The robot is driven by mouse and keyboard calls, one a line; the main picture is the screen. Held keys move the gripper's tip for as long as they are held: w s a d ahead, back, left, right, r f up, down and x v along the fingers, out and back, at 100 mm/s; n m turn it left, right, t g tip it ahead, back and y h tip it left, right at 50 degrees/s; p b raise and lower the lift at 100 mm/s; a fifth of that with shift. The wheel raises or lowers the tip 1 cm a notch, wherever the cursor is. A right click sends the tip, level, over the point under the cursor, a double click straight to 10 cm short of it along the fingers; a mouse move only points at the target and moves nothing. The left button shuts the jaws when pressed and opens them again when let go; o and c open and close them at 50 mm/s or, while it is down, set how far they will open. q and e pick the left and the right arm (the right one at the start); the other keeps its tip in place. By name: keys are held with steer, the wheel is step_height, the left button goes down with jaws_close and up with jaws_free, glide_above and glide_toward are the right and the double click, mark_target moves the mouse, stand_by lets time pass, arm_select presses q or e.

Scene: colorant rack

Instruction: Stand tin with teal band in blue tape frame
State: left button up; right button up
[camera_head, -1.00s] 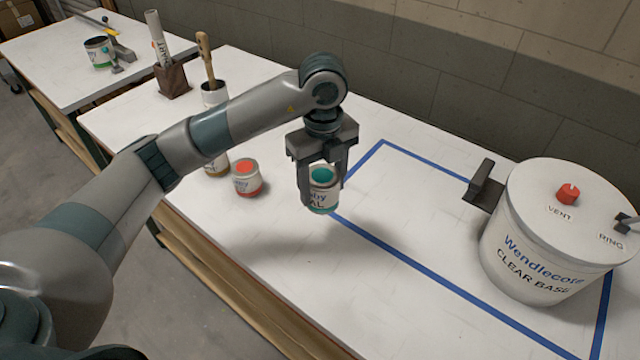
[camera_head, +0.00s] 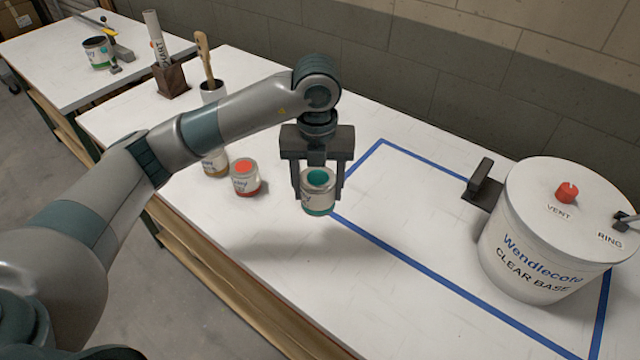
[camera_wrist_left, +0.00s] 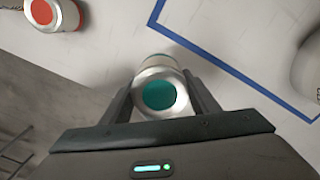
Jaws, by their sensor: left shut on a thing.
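The tin with the teal band (camera_head: 318,192) has a teal dot on its lid and hangs upright between the fingers of my left gripper (camera_head: 319,185). The gripper is shut on it and holds it above the white table, just left of the tape. In the left wrist view the tin (camera_wrist_left: 160,92) sits between both fingers, lid toward the camera. The blue tape frame (camera_head: 420,265) lies on the table to the right of the tin and also shows in the left wrist view (camera_wrist_left: 222,65). My right gripper is not in view.
A large white pot (camera_head: 545,235) labelled Clear Base stands inside the frame's right part. A tin with a red dot (camera_head: 245,178) stands left of my gripper. The frame's left part is clear.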

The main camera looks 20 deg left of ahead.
mark_target(307, 188)
arm_select(q)
steer(key=m, duration=0.2)
steer(key=s+m, duration=0.1)
steer(key=m, duration=0.2)
steer(key=shift+a+m, duration=0.2)
steer(key=shift+m, duration=0.1)
steer(key=m, duration=0.2)
steer(key=s+m, duration=0.1)
steer(key=m, duration=0.2)
steer(key=shift+a+r, duration=0.1)
steer(key=shift+a, duration=0.1)
steer(key=m, duration=0.2)
steer(key=s+m, duration=0.1)
steer(key=m, duration=0.2)
steer(key=shift+a, duration=0.15)
steer(key=s+a+m, duration=0.1)
steer(key=s+m, duration=0.2)
steer(key=m, duration=0.9)
steer(key=s+a+m, duration=0.1)
steer(key=s+m, duration=0.2)
steer(key=m, duration=0.8)
steer(key=shift+f+m, duration=0.25)
steer(key=shift+m, duration=0.15)
